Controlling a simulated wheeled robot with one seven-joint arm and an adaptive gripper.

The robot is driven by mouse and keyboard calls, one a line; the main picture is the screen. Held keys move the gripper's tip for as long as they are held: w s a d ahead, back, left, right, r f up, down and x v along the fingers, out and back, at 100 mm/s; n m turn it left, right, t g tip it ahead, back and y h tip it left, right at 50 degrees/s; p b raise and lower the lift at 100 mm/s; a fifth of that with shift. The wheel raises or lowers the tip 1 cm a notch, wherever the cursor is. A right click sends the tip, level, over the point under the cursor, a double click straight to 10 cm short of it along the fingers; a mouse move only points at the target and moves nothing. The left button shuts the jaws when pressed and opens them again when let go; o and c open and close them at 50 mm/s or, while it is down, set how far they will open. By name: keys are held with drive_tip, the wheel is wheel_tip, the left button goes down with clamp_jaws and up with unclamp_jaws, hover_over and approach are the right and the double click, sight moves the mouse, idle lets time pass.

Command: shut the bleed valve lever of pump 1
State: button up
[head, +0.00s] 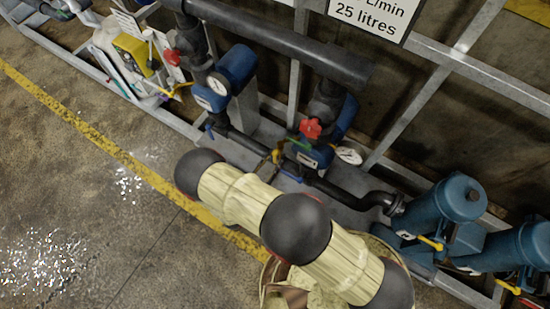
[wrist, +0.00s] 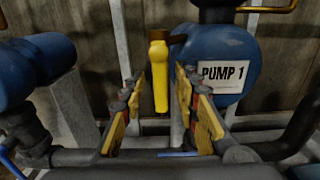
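In the wrist view, the blue pump (wrist: 215,45) with the white "PUMP 1" label (wrist: 222,78) stands right of centre. A yellow lever handle (wrist: 159,75) hangs straight down from a brownish fitting near the pump's left side. My gripper (wrist: 160,122) is open, with yellow-and-dark fingers left and right of the handle in the picture. A gap shows on both sides of the handle, and I see no contact. How far the handle lies beyond the fingertips is unclear. In the head view, my arm hides most of the gripper area.
A grey pipe (wrist: 165,171) crosses low in the wrist view, with a blue lever (wrist: 180,154) above it. Another blue body (wrist: 38,68) is at left. The head view shows a red handwheel (head: 310,129), blue cylinders (head: 445,207) at right, and open floor (head: 70,180) at left.

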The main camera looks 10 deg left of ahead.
drive_tip(key=shift+w+d, duration=0.1)
drive_tip(key=shift+w, duration=0.05)
drive_tip(key=shift+c, duration=0.8)
clamp_jaws()
